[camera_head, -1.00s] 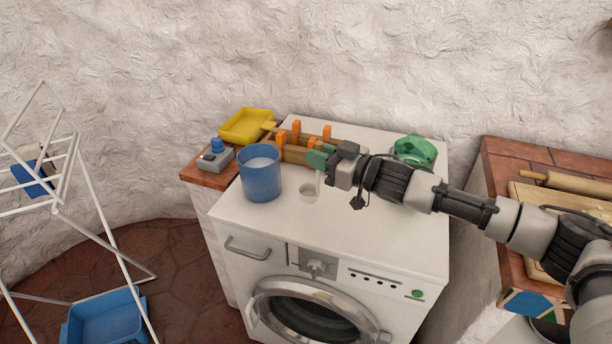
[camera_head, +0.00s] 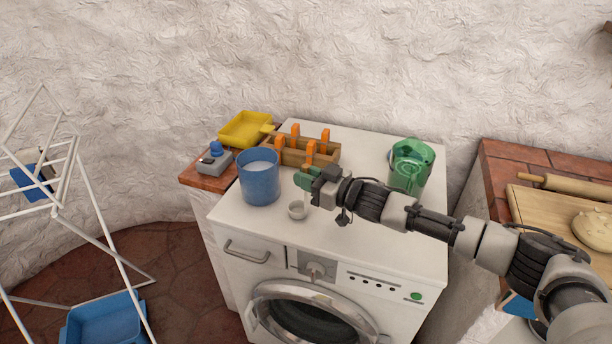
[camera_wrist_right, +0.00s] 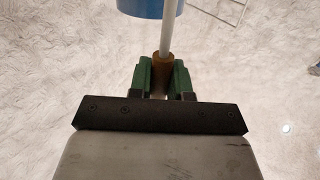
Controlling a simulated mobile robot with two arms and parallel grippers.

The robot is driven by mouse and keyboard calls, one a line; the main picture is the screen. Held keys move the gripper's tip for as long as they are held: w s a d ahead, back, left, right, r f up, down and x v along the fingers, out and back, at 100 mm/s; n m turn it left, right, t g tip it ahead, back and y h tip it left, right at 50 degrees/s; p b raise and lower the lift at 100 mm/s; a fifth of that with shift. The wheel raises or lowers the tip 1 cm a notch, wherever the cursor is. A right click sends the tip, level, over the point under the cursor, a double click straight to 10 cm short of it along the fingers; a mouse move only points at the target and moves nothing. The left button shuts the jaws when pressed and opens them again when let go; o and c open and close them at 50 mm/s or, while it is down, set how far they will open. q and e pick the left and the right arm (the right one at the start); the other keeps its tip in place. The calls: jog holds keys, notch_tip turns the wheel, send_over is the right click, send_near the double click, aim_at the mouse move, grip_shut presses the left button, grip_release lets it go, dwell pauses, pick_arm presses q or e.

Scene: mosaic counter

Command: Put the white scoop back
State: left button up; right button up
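The white scoop (camera_head: 297,210) has a small round cup that hangs below my right gripper (camera_head: 304,181), just right of the blue tub (camera_head: 261,180) on the washing machine. My right gripper is shut on the scoop's handle. In the right wrist view, the handle's brown end (camera_wrist_right: 162,68) sits between the green fingers (camera_wrist_right: 164,78), and its white rod (camera_wrist_right: 169,28) runs up past the blue tub (camera_wrist_right: 140,6). The tub holds white powder. Whether the cup touches the machine's top I cannot tell. My left gripper is out of view.
A wooden rack (camera_head: 291,152) with orange pegs stands behind the gripper. A green jug (camera_head: 409,168) stands at the right back of the washing machine (camera_head: 375,225). A yellow tray (camera_head: 243,128) and a grey device (camera_head: 214,162) lie left. The machine's front top is clear.

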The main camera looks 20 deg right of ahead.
jog(key=o, duration=0.4)
jog(key=shift+r, duration=0.2)
jog(key=shift+b+v, duration=0.7)
jog(key=shift+v, duration=5.3)
